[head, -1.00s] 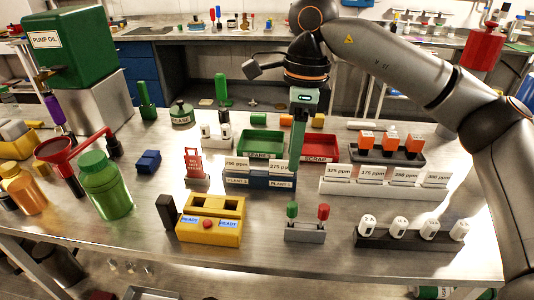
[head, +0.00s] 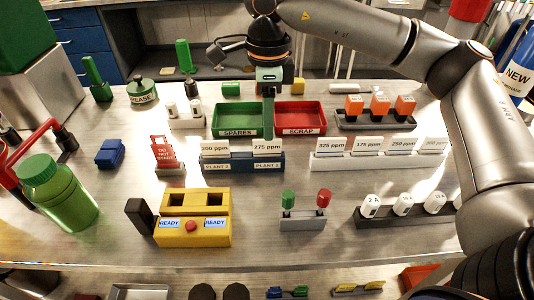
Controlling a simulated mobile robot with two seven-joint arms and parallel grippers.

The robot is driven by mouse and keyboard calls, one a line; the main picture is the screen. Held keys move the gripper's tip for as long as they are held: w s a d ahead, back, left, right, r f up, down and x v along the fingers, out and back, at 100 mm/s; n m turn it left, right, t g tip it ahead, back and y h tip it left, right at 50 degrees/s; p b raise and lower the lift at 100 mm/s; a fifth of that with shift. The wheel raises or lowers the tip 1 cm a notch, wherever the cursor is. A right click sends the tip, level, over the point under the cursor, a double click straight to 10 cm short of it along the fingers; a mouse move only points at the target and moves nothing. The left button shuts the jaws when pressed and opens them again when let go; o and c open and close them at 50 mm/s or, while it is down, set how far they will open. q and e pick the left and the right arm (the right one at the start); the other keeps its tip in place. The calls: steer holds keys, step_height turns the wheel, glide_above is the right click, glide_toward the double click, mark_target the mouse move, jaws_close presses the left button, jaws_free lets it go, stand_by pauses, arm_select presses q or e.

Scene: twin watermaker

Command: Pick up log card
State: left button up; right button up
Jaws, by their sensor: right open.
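No card is labelled as a log card. White cards marked 200 ppm (head: 216,150) and 275 ppm (head: 267,149) stand upright in a dark blue holder (head: 242,163) labelled as plants, at the middle of the bench. Contact with the card cannot be told. My left gripper is out of view.
A green spares tray (head: 226,118) and red scrap tray (head: 315,116) lie behind the holder. A red do-not-start sign (head: 163,152) stands left of it. A yellow ready box (head: 193,232) and a grey stand (head: 302,222) are in front. Bare bench lies between them.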

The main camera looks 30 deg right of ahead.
mark_target(267, 155)
steer(key=f, duration=0.5)
steer(key=shift+s+a+f, duration=0.1)
steer(key=shift+s+a, duration=0.15)
jaws_close()
stand_by(0.4)
